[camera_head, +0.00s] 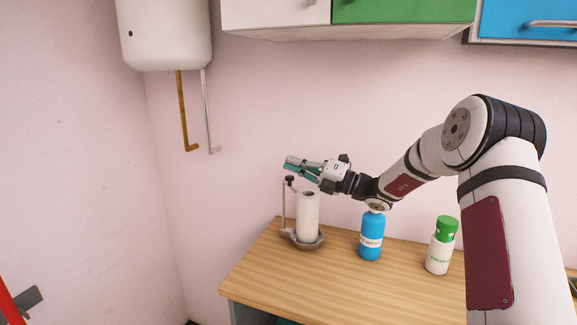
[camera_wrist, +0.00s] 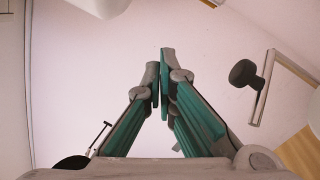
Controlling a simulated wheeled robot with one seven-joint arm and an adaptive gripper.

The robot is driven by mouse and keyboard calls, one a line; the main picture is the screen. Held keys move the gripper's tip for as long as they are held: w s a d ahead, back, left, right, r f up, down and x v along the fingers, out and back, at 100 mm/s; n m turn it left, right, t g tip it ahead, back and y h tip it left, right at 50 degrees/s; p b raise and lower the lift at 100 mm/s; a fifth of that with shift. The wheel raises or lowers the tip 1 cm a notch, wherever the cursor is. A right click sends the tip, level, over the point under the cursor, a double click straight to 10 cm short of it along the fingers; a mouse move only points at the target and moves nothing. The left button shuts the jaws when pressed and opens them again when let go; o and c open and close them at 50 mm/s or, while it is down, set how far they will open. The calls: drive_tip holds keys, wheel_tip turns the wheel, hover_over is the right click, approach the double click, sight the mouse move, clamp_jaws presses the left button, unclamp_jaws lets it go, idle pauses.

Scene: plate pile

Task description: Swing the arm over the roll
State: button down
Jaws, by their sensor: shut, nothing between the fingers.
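A white paper roll (camera_head: 308,216) stands upright on a grey holder (camera_head: 304,242) near the left end of the wooden counter. The holder has a thin side post with a dark knob (camera_head: 290,180). My gripper (camera_head: 288,165) is shut and empty, just above the knob and the top of the roll, pointing left. In the wrist view my gripper (camera_wrist: 164,55) shows with its fingertips together. The dark knob (camera_wrist: 243,73) is to the right of the fingers there. The roll is hard to make out in the wrist view.
A blue bottle (camera_head: 371,238) and a white bottle with a green cap (camera_head: 440,250) stand on the wooden counter (camera_head: 345,285) right of the roll. Cabinets (camera_head: 400,12) hang above. A white water heater (camera_head: 165,35) with pipes is at upper left.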

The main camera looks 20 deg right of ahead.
drive_tip(key=s+f+m+t+h+p, duration=0.3)
drive_tip(key=s+f+m+h+p, duration=0.15)
drive_tip(key=s+m, duration=0.45)
drive_tip(key=w+a+f+m, duration=0.1)
drive_tip(key=w+a, duration=0.1)
drive_tip(key=w, duration=0.8)
drive_tip(key=shift+a+g, duration=0.2)
drive_tip(key=shift+g, duration=0.1)
